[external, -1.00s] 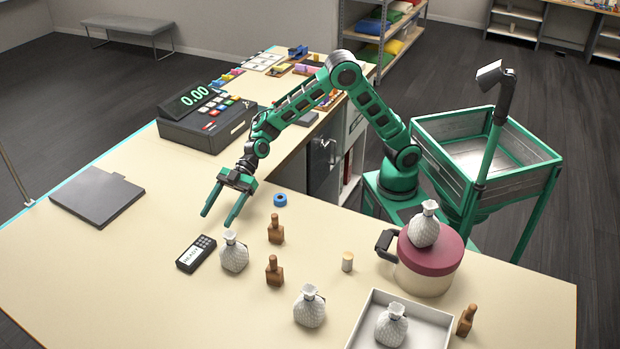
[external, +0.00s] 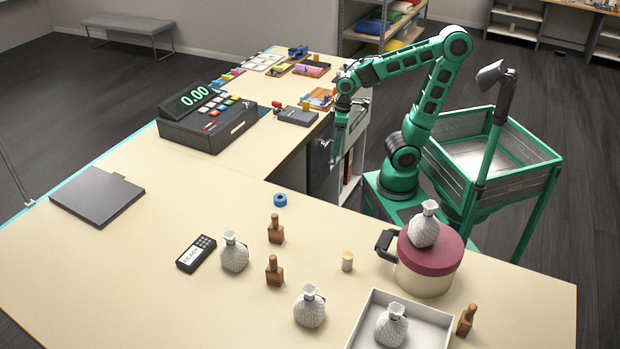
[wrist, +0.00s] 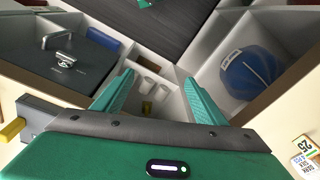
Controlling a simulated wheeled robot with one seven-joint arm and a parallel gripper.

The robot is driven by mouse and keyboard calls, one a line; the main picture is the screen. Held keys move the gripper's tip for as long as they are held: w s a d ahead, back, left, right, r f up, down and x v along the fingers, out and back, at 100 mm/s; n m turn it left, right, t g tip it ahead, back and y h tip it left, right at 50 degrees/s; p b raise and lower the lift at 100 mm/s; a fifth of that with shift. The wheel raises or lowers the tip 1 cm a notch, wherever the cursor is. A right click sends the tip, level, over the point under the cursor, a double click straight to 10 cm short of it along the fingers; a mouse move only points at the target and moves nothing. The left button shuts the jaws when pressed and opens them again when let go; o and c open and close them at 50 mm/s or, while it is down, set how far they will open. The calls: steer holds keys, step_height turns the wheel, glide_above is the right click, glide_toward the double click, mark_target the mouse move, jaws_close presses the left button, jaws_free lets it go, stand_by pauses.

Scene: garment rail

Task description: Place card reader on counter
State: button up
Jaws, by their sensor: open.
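The card reader (external: 196,253), a small dark device with a pale screen and keypad, lies flat on the beige counter (external: 150,240), left of a white pouch (external: 234,252). My gripper (external: 336,152) is at the counter's inner edge, far from the card reader, pointing down beside the open shelves. In the wrist view my gripper (wrist: 157,88) shows two green fingers spread apart with nothing between them. The card reader is not in the wrist view.
A cash register (external: 208,122) and a grey flat pad (external: 97,195) stand on the counter. Wooden bottle shapes (external: 275,229), a blue ring (external: 280,200) and a lidded tub (external: 428,262) are nearby. Below my gripper are compartments with a dark metal box (wrist: 65,62) and a blue bag (wrist: 252,72).

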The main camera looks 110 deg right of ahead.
steer(key=shift+o, duration=0.5)
steer(key=s+m+g, duration=0.1)
steer(key=s, duration=0.6)
steer(key=shift+s+a+f+m, duration=0.15)
steer(key=shift+s+f+m, duration=0.05)
steer(key=shift+f+m, duration=0.2)
steer(key=shift+w, duration=0.1)
